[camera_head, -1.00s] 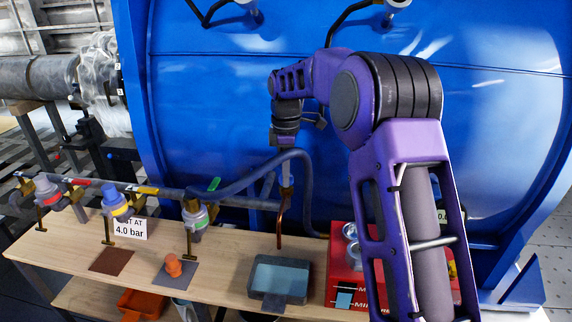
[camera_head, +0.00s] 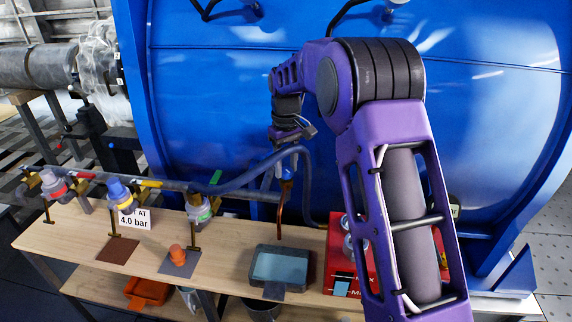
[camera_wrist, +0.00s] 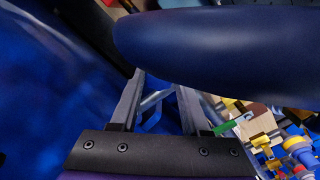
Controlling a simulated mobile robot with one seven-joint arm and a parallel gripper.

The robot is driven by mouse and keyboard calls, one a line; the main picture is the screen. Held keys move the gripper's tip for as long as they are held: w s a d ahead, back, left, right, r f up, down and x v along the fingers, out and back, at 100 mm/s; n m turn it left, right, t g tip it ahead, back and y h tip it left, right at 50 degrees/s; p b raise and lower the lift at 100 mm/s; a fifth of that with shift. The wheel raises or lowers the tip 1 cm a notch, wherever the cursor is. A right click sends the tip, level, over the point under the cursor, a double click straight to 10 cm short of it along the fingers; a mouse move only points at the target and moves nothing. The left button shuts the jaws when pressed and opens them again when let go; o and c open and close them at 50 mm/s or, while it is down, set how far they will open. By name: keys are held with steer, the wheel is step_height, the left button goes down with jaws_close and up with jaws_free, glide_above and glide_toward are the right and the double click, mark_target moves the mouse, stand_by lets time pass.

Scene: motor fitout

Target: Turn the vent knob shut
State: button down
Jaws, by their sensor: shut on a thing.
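My gripper (camera_head: 277,168) is lowered beside the grey-blue hose, over the upper end of a copper tube (camera_head: 281,212). In the wrist view its two fingers (camera_wrist: 160,85) stand around a small bluish part (camera_wrist: 153,103), which I take to be the vent knob; the gripper is shut on it. The knob's shape and its turn angle are hard to make out. In the head view the wrist and hose mostly hide it. The copper tube hangs down toward a grey tray (camera_head: 252,268) on the bench.
The thick hose (camera_wrist: 220,52) passes close across the fingertips. Several coloured valves stand left along the pipe, one with a blue cap (camera_head: 118,190). A "4.0 bar" sign (camera_head: 134,219), an orange knob (camera_head: 177,254) and a red box (camera_head: 340,258) are on the bench (camera_head: 65,232). The blue tank wall (camera_head: 210,110) is behind.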

mark_target(286, 169)
steer(key=m, duration=0.4)
steer(key=shift+m, duration=2.3)
steer(key=shift+c, duration=1.9)
jaws_free()
step_height(286, 169, up, 17)
steer(key=shift+r, duration=0.2)
